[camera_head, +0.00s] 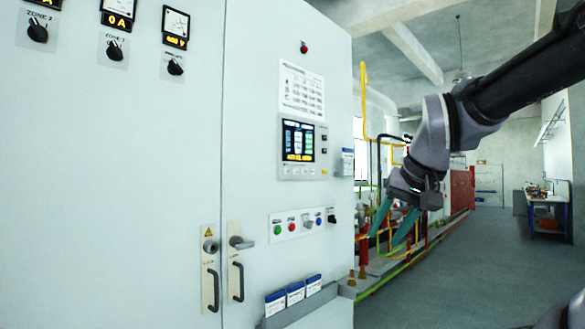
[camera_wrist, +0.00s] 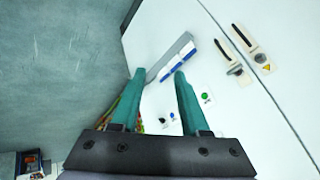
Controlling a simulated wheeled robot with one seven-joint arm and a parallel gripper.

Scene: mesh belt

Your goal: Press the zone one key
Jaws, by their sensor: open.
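A control panel (camera_head: 284,170) with a lit colour screen (camera_head: 298,141) is set in the right door of a pale cabinet (camera_head: 255,210). Small keys sit along its lower edge and at its right side. Their labels are too small to read, so I cannot tell which is the zone one key. My gripper (camera_head: 384,240) is open and empty, with two teal fingers pointing down and left. In the picture it is right of the cabinet, below the level of the screen. In the wrist view my fingers (camera_wrist: 159,72) stand apart with nothing between them; the control panel cannot be made out there.
A button strip (camera_head: 302,222) with green, red and blue buttons lies below the panel. A grey document tray (camera_head: 298,303) juts out lower down. Door handles (camera_head: 237,276) stick out at the left. Coloured pipes (camera_head: 380,190) run behind my gripper.

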